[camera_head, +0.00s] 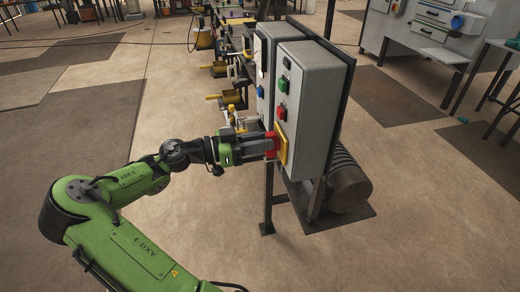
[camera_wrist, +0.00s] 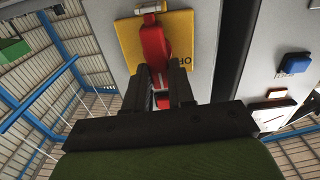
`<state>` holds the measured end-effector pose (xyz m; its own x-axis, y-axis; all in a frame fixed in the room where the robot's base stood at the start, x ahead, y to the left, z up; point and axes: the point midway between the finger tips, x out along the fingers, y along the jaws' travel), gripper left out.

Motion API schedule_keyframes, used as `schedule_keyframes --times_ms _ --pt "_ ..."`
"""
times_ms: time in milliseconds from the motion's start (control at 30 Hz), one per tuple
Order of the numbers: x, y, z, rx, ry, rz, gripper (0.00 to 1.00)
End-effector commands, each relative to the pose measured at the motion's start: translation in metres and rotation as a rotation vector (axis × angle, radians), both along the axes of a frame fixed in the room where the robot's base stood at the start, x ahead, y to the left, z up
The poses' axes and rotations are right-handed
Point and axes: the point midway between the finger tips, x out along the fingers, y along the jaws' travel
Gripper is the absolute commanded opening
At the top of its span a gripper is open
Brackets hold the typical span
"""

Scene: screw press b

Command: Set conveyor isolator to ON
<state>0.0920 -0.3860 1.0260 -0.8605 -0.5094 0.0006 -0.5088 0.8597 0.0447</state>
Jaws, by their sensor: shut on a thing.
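The conveyor isolator is a red rotary handle (camera_wrist: 155,50) on a yellow plate (camera_wrist: 183,28), low on the front of a grey control box (camera_head: 309,90). Part of the plate's lettering shows in the wrist view, and the rest is covered. In the head view the yellow plate (camera_head: 283,144) is seen edge-on behind my gripper. My gripper (camera_wrist: 163,88) is shut on the red handle, with one dark finger on each side of it. The exact angle of the handle is hard to tell, as the fingers cover its lower part.
Above the isolator the box carries a red button (camera_head: 282,111), a green button (camera_head: 284,84) and a black knob (camera_head: 287,62). A second grey box with a blue button (camera_head: 260,92) stands just behind. Floor to the left is open.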

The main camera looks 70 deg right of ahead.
Motion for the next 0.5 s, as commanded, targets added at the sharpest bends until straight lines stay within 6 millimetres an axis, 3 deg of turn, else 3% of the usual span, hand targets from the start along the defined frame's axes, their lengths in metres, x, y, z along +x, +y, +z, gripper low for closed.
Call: schedule_keyframes --times_ms 500 --pt "-0.0001 0.0007 0.0007 -0.055 -0.033 0.001 0.00"
